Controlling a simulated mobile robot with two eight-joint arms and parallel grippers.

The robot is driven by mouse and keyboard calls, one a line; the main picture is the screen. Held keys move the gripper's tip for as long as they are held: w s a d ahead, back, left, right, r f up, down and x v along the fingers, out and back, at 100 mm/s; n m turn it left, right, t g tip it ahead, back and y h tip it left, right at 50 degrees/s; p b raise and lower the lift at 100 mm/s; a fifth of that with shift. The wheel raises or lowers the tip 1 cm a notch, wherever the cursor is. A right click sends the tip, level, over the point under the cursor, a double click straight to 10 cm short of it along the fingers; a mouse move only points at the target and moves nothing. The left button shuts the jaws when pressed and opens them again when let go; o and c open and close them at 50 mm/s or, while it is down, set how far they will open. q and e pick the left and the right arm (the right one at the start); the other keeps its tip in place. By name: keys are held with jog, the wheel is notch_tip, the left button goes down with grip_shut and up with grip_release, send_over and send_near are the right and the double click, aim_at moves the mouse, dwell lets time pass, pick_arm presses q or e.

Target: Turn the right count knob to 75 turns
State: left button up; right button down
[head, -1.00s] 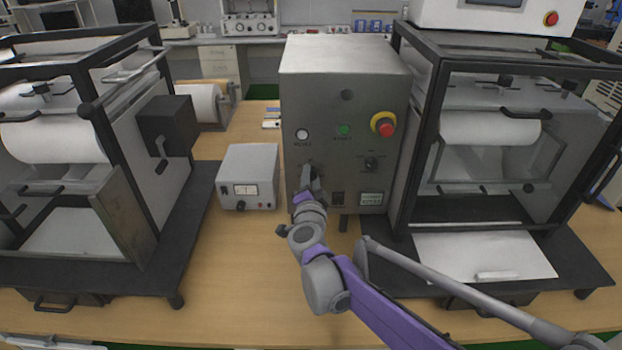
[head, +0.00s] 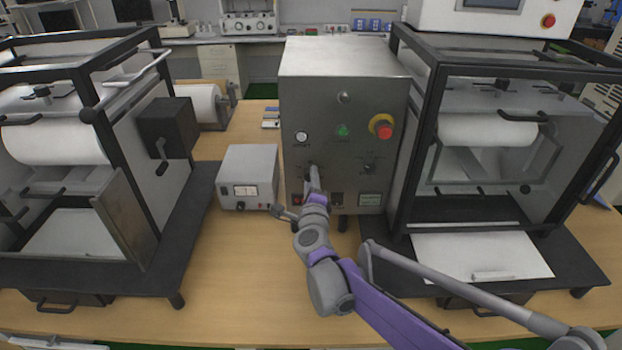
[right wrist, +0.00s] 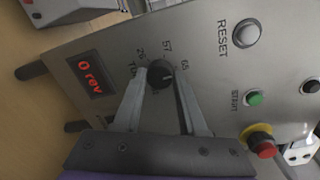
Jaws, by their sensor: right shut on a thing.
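The count knob (right wrist: 160,75) is a small black round knob on the grey control box (head: 345,60). In the right wrist view, printed numbers including 26, 57 and 65 ring it, and some are covered by the fingers. Its exact setting is too small to read surely. My right gripper (right wrist: 160,82) is shut on the knob, one finger on each side. In the head view the right gripper (head: 311,176) is at the lower left of the box front and hides the knob. A red display (right wrist: 90,76) beside it reads "0 rev". My left gripper is not in view.
The box front also has a white RESET button (right wrist: 247,33), a green START button (right wrist: 255,98), a red emergency stop (head: 383,130) and another black knob (head: 369,167). A small grey meter unit (head: 248,165) stands left. Framed drum machines flank the box.

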jog(key=m+p, duration=0.3)
jog(key=m, duration=0.7)
jog(key=shift+f+m, duration=0.1)
jog(key=shift+m, duration=0.3)
jog(key=shift+p, duration=0.3)
jog(key=shift+c, duration=2.3)
grip_release()
jog(key=shift+s, duration=0.1)
jog(key=s+b, duration=0.1)
jog(key=s, duration=0.9)
jog(key=shift+s+d, duration=0.3)
